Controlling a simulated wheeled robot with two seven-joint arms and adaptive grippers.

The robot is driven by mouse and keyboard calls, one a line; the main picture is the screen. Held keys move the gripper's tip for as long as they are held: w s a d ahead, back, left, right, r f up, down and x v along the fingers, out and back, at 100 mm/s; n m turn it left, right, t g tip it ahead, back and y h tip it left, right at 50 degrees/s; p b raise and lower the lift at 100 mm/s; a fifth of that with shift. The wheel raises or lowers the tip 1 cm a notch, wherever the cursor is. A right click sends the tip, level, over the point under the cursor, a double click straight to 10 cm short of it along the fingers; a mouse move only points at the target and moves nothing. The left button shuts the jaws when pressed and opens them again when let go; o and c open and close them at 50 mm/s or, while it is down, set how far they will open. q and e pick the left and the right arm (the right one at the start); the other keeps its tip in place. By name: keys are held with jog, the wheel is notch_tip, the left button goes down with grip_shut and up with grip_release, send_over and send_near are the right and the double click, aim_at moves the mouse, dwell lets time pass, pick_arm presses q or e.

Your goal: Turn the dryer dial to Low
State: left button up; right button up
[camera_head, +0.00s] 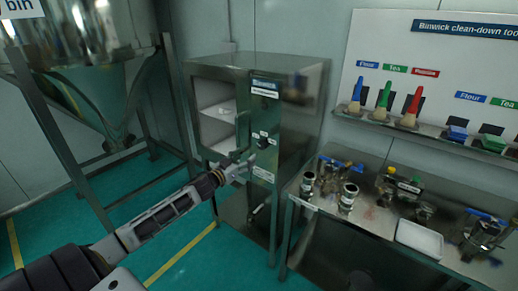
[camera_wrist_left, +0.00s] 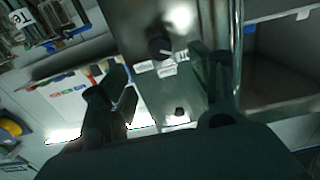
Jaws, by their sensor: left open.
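The dryer (camera_head: 303,110) is a steel cabinet in the middle of the head view, with an open white compartment at its left. A black dial (camera_head: 263,142) sits on its front panel; a dark knob with small white labels beside it also shows in the left wrist view (camera_wrist_left: 160,48). A second, smaller dark knob (camera_wrist_left: 180,112) shows there too. The dial's setting is too small to read. My left gripper (camera_head: 243,165) is open and empty, just below and left of the dial. In the left wrist view its fingers (camera_wrist_left: 155,75) spread either side of the panel, apart from the knob. My right gripper is not in view.
A vertical handle (camera_head: 243,130) stands out beside the panel. A steel bench (camera_head: 370,215) with metal fittings and a white tray (camera_head: 420,238) is at the right. A brush board (camera_head: 430,65) hangs above. A hopper (camera_head: 85,80) on legs stands at the left.

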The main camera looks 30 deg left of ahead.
aim_at(261, 147)
pick_arm(q)
jog(key=shift+w+d+p, duration=0.15)
jog(key=shift+w, duration=1.6)
jog(key=shift+w+d+p, duration=0.15)
jog(key=shift+w+p, duration=0.05)
jog(key=shift+w, duration=1.5)
jog(key=shift+w+d+p, duration=0.15)
jog(key=shift+w, duration=1.6)
jog(key=shift+c, duration=0.3)
jog(key=c, duration=1)
